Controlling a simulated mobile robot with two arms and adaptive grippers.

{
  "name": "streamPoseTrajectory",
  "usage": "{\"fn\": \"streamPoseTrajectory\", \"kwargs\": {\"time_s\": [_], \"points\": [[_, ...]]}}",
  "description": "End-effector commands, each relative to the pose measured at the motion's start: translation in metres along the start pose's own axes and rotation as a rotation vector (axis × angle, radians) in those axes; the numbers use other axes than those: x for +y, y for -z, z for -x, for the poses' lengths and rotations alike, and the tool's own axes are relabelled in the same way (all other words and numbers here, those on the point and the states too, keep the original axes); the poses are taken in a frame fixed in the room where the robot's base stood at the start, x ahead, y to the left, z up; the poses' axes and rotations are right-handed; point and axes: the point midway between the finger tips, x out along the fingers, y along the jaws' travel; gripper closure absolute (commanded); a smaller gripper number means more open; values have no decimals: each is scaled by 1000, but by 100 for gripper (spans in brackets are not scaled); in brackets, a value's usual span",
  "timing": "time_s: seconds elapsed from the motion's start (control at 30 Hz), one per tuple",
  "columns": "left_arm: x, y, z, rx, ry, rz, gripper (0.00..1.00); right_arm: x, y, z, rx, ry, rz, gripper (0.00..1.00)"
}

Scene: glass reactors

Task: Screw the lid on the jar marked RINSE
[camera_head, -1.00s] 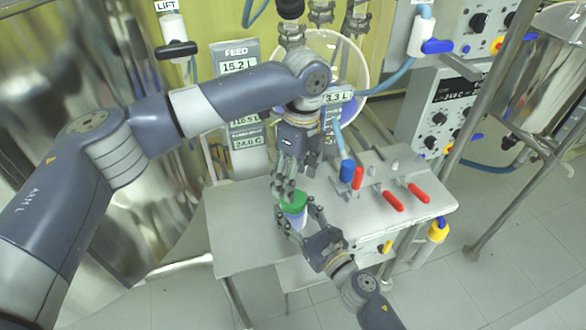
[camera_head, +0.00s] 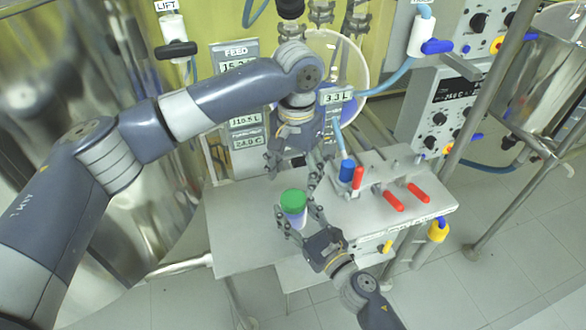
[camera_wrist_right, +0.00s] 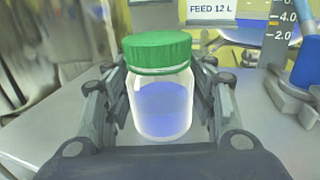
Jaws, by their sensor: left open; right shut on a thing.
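The jar (camera_head: 296,217) is clear with blue-violet contents and stands upright on the grey table. A green lid (camera_head: 293,197) sits level on its mouth. Both also show in the right wrist view, the jar (camera_wrist_right: 161,105) below the ribbed lid (camera_wrist_right: 157,52). No RINSE marking is readable on the jar. My right gripper (camera_head: 299,210) is shut on the jar, one finger on each side of its body. My left gripper (camera_head: 293,167) is open and empty, above and behind the lid and clear of it.
The table's left part is clear.

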Motion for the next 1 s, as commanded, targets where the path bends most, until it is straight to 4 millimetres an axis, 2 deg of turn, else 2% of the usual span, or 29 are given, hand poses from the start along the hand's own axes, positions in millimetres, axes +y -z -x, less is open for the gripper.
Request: {"fn": "streamPoseTrajectory", "kwargs": {"time_s": [0.3, 0.5, 0.7, 1.0], "points": [[-2, 0, 4, 15, -12, 504, 36, 0, 0, 0, 1, 1, 1, 100], [-3, 0, 6, 21, -19, 721, 36, 0, 0, 0, 1, 1, 1, 100], [-3, 0, 7, 23, -22, 802, 36, 0, 0, 0, 1, 0, 1, 100], [-3, 0, 7, 23, -22, 807, 36, 0, 0, 0, 1, 0, 0, 100]]}}
